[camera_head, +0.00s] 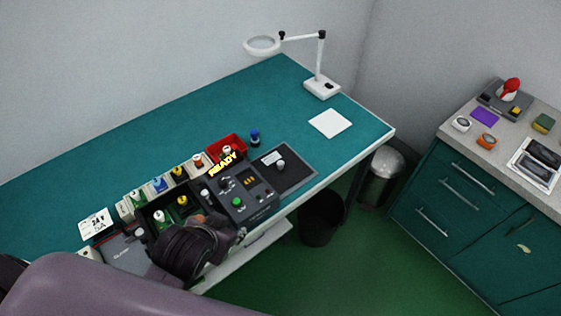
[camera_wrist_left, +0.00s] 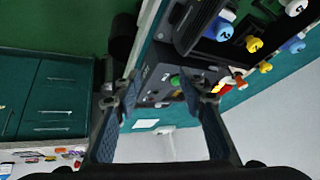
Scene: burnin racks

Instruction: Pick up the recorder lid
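I cannot pick out the recorder lid for certain. A dark flat plate (camera_head: 292,178) with a pale label and a small grey knob (camera_head: 281,165) lies at the table's front edge. A dark control box (camera_head: 242,198) with a green button and a glowing "READY" sign above it stands left of the plate. My left gripper (camera_head: 222,228) is in front of this box, over the table's front edge, partly hidden by its own wrist. In the left wrist view its fingers (camera_wrist_left: 158,92) are wide apart, with nothing seen held between them. My right gripper does not show.
A rack (camera_head: 146,217) with several coloured knobs stands left of the box. A red bin (camera_head: 226,145), a blue-topped piece (camera_head: 255,139), a white pad (camera_head: 330,123) and a magnifier lamp (camera_head: 322,86) are on the teal table (camera_head: 200,115). Its back is clear. A cabinet (camera_head: 470,200) stands right.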

